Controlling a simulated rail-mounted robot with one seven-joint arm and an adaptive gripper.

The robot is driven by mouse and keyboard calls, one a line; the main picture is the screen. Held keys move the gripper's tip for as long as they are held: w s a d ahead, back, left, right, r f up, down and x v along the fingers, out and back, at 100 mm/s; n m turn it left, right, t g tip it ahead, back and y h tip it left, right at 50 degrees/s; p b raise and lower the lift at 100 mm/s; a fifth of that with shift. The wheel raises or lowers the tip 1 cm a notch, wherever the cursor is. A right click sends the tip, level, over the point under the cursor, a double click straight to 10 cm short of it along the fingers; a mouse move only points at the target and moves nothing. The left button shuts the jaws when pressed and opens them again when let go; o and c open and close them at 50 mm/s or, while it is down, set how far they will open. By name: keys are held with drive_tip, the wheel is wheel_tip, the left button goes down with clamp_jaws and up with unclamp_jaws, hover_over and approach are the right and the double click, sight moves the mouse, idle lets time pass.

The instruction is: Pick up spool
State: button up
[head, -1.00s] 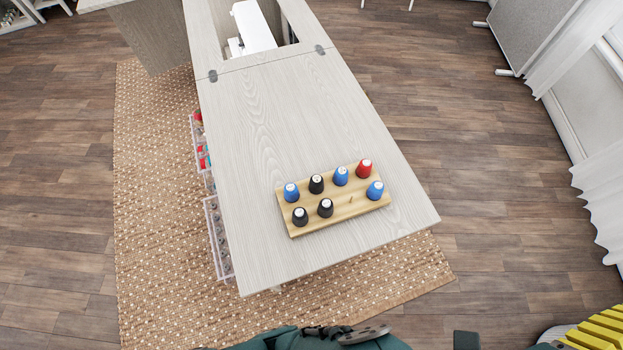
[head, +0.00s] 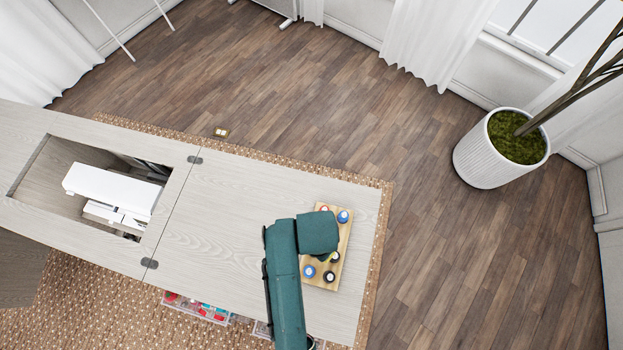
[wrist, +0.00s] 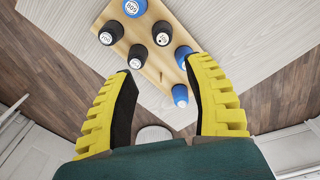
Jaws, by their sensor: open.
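Several spools stand upright on a light wooden board (head: 344,240) on the table. In the head view I see a red spool (head: 324,209), a blue spool (head: 343,215), another blue spool (head: 309,271) and a black spool (head: 329,276); my arm hides the others. In the wrist view, black spools (wrist: 162,32) and blue spools (wrist: 180,95) show beyond and between my fingers. My gripper (wrist: 160,76) is open and empty, with its yellow-backed fingers wide apart over the board. A bare peg shows between the fingers. The red spool is not visible in the wrist view.
The pale table (head: 215,215) has clear surface left of the board. A white sewing machine (head: 110,190) sits in a recess at the left. Clear bins with coloured items (head: 195,308) hang at the table's near side. A potted plant (head: 490,160) stands on the floor at right.

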wheel_tip(320, 180, down, 14)
drive_tip(key=shift+w+a+f+b, duration=0.15)
drive_tip(key=shift+f+b, duration=0.1)
drive_tip(key=shift+b, duration=1)
drive_tip(key=c, duration=0.7)
